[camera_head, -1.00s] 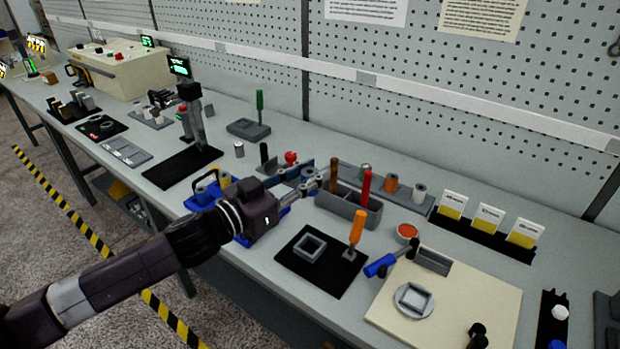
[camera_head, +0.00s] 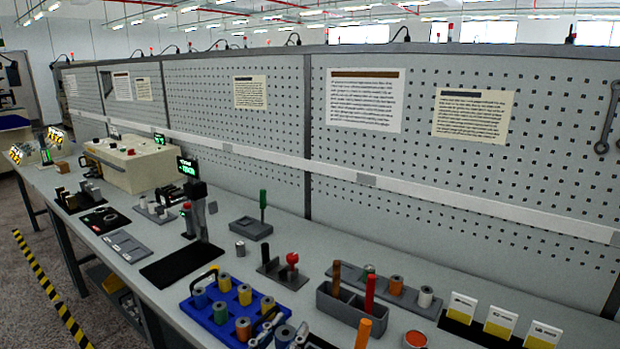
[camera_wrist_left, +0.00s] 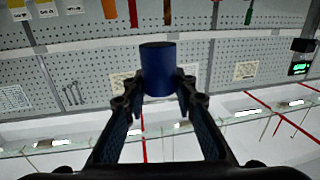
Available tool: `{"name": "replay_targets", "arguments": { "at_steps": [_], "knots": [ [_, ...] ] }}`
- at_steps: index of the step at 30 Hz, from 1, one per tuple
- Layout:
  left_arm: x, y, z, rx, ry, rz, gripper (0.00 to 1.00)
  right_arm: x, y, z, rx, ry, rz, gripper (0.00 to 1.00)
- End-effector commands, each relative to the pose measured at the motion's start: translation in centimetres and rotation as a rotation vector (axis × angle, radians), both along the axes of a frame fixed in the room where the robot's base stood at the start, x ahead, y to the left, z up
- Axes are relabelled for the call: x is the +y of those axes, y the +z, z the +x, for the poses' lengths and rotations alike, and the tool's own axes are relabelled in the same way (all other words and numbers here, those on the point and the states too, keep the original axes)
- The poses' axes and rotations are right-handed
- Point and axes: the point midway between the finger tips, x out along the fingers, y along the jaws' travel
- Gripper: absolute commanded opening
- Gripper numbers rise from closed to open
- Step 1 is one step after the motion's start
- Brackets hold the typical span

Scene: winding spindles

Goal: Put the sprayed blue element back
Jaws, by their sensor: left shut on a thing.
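The blue element is a plain dark blue cylinder (camera_wrist_left: 157,62) in the left wrist view. My left gripper (camera_wrist_left: 158,92) is shut on it, with one finger on each side. In the head view, a blue-grey cylinder (camera_head: 285,335) shows at the bottom edge beside dark parts that look like my left gripper; most of the gripper is cut off. A blue tray (camera_head: 212,326) stands on the bench close to it and holds several spools with blue, green, yellow and orange windings. My right gripper is not in view.
A grey holder (camera_head: 345,310) with upright coloured handles and a row of spools stand right of the tray. A red knob (camera_head: 292,258) on a black stand is behind it. A black mat (camera_head: 182,265) lies to the left. A pegboard wall (camera_head: 400,190) backs the bench.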

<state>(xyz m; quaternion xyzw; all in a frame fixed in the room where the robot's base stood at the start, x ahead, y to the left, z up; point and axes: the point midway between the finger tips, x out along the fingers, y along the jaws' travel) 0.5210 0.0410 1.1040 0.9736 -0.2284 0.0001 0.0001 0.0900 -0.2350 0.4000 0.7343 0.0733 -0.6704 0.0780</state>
Motion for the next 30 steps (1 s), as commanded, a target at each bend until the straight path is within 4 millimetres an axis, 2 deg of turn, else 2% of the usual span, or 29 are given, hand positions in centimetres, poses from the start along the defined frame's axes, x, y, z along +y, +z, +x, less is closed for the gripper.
{"name": "replay_targets", "arguments": {
  "at_steps": [12,18,24,30],
  "knots": [
    [8.9,-3.0,-3.2,0.008,0.287,-0.003,0.01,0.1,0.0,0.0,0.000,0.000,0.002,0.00],
    [12.7,-4.2,-4.9,0.005,0.399,0.000,0.01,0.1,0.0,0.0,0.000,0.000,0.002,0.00],
    [14.7,-4.6,-5.9,0.001,0.456,0.000,0.01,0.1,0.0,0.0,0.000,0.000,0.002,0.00],
    [15.0,-4.7,-6.1,0.001,0.464,-0.003,0.01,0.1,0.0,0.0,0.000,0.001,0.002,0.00]
  ]
}}
